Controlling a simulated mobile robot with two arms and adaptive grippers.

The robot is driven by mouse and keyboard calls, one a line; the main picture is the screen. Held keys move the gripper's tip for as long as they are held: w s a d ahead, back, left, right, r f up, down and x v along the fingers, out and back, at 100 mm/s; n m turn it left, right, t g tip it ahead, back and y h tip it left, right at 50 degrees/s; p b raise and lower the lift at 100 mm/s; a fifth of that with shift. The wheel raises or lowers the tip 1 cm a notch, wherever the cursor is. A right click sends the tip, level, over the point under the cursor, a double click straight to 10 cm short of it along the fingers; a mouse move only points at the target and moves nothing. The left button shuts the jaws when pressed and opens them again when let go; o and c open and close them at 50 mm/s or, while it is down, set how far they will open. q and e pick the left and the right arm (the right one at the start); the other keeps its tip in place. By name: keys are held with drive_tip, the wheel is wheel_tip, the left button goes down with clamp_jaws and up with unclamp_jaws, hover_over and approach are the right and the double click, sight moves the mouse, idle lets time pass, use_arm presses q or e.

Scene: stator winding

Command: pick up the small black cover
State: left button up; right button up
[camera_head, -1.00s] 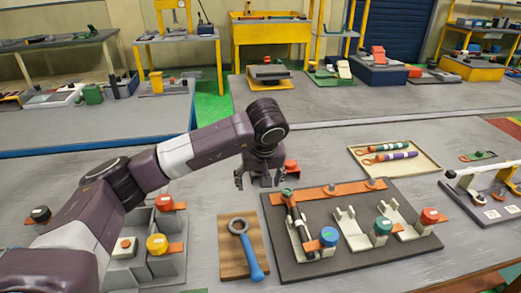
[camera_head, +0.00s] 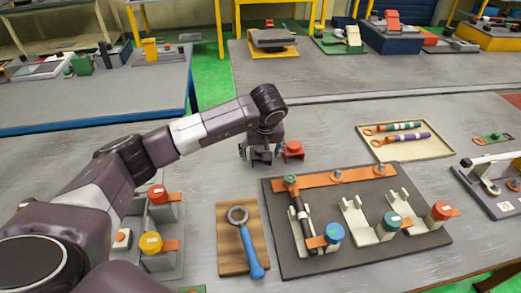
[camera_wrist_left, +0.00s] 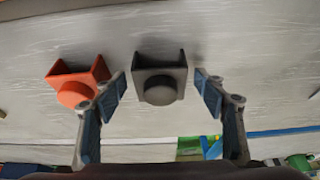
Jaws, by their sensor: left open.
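The small black cover (camera_wrist_left: 158,78) is a dark grey bracket with a round knob. In the left wrist view it sits on the table between the two fingertips of my left gripper (camera_wrist_left: 162,92), with a gap on each side. My left gripper is open and not touching it. In the head view my left gripper (camera_head: 262,150) is over the cover and partly hides it. A matching orange-red cover (camera_head: 293,151) stands just right of the gripper; in the left wrist view it is at left (camera_wrist_left: 78,82), close to the left finger. My right gripper is not in view.
A dark fixture board (camera_head: 375,250) with cradles and coloured knobs lies to the right. A wooden block (camera_head: 228,258) with a blue-handled ring tool is nearer. A cream tray (camera_head: 405,152) with two tools is at right. Grey table is clear beyond the covers.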

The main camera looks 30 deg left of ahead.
sight(261, 149)
use_arm(q)
drive_tip(key=shift+f, duration=0.2)
drive_tip(key=c, duration=1.1)
drive_tip(key=shift+c, duration=0.2)
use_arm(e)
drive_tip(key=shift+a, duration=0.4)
use_arm(q)
drive_tip(key=shift+r, duration=0.1)
